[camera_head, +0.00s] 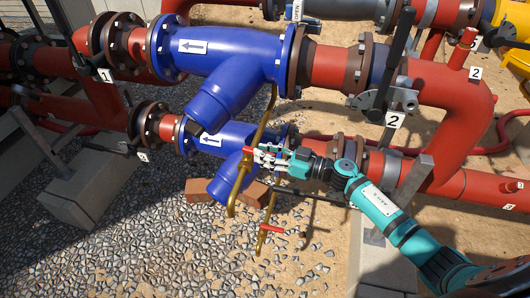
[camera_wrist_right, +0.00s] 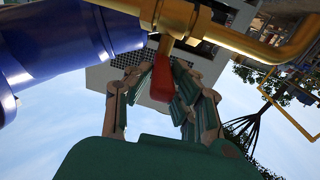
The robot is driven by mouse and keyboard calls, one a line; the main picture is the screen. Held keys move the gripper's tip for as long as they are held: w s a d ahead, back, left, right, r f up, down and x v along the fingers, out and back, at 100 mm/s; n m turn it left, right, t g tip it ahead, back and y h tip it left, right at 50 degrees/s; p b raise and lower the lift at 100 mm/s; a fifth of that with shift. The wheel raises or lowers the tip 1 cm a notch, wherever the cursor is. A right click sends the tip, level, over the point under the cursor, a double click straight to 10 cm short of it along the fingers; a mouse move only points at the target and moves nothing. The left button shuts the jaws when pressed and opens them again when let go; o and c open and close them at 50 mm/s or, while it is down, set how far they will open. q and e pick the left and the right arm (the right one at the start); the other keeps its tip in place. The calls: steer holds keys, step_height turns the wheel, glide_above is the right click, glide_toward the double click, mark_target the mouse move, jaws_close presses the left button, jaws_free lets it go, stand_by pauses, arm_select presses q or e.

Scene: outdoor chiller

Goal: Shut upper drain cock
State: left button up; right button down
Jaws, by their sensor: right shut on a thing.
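The upper drain cock is a brass pipe (camera_head: 238,184) that hangs from the upper blue strainer (camera_head: 222,58) and has a small red handle (camera_head: 248,150). My right gripper (camera_head: 262,157) reaches in from the right and is shut on this red handle. In the right wrist view the red handle (camera_wrist_right: 162,78) sits between the fingers, just below the yellow brass pipe (camera_wrist_right: 245,42). The fingers cover part of the handle in the head view. My left gripper is not in view.
A lower brass drain with its own red handle (camera_head: 271,228) hangs just below my right gripper. The lower blue strainer (camera_head: 226,138) and red pipes (camera_head: 452,95) crowd the space behind. Bricks (camera_head: 200,190) lie on the gravel. Open gravel (camera_head: 180,255) spreads in front.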

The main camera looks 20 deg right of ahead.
steer(key=shift+w+d+n+g+y, duration=0.15)
steer(key=shift+n+g+y, duration=0.2)
steer(key=shift+g, duration=0.1)
steer(key=shift+w+d+n+g+y, duration=0.15)
steer(key=shift+n+g+y, duration=0.1)
steer(key=shift+n+g, duration=0.15)
steer(key=shift+a, duration=0.1)
steer(key=c, duration=1.2)
jaws_free()
steer(key=v, duration=1.2)
